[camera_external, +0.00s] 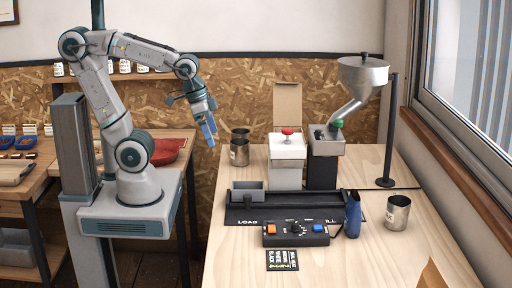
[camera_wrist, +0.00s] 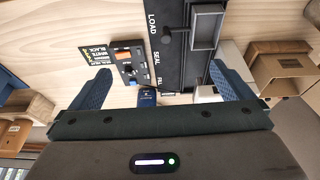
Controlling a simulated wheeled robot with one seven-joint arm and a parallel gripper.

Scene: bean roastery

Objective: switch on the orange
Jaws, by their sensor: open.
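The orange rocker switch (camera_external: 271,229) sits at the left end of a black control box (camera_external: 296,241) on the wooden table, and whether it is on or off cannot be told. The box also has a black dial (camera_external: 297,227) in the middle and a blue switch (camera_external: 319,228) on the right. In the wrist view the orange switch (camera_wrist: 123,55) shows between my blue fingers, left of centre. My gripper (camera_external: 210,132) is open and empty, high up and left of the table, well apart from the box. It also shows in the wrist view (camera_wrist: 162,80).
Behind the box lies a black tray (camera_external: 290,212) marked LOAD. A white press with a red knob (camera_external: 288,131) and a hopper (camera_external: 362,75) stand behind it. A blue pouch (camera_external: 353,214) and a metal cup (camera_external: 398,212) stand to its right. A label card (camera_external: 283,260) lies in front.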

